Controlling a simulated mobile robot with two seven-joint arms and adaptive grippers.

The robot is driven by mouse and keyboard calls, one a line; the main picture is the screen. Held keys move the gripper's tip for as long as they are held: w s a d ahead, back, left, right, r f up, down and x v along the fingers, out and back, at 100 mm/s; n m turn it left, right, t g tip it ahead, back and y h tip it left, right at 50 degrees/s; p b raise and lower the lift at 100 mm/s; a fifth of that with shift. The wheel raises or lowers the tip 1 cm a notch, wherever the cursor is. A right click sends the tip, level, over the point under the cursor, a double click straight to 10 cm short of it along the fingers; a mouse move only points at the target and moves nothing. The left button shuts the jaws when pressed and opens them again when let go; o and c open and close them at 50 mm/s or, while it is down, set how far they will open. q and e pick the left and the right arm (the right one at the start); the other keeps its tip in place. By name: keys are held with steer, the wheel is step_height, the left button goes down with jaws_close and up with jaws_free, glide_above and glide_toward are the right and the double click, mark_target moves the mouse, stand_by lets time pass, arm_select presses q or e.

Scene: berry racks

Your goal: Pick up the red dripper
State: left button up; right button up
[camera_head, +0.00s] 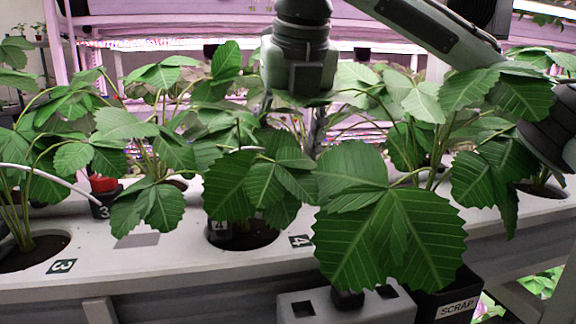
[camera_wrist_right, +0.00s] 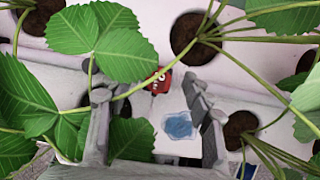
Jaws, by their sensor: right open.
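My left gripper is in neither view.
Large leaves (camera_head: 375,215) cover much of the gutter (camera_head: 150,262), and stems cross the wrist view. A grey block with square holes (camera_head: 300,308) and a black SCRAP bin (camera_head: 458,308) stand in front. A grey-white panel with a blue patch (camera_wrist_right: 178,125) lies below the jaws.

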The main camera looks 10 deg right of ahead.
steer(key=shift+w+f, duration=0.1)
steer(key=shift+f, duration=0.4)
steer(key=c, duration=0.8)
steer(key=shift+c, duration=0.2)
steer(key=shift+r, duration=0.1)
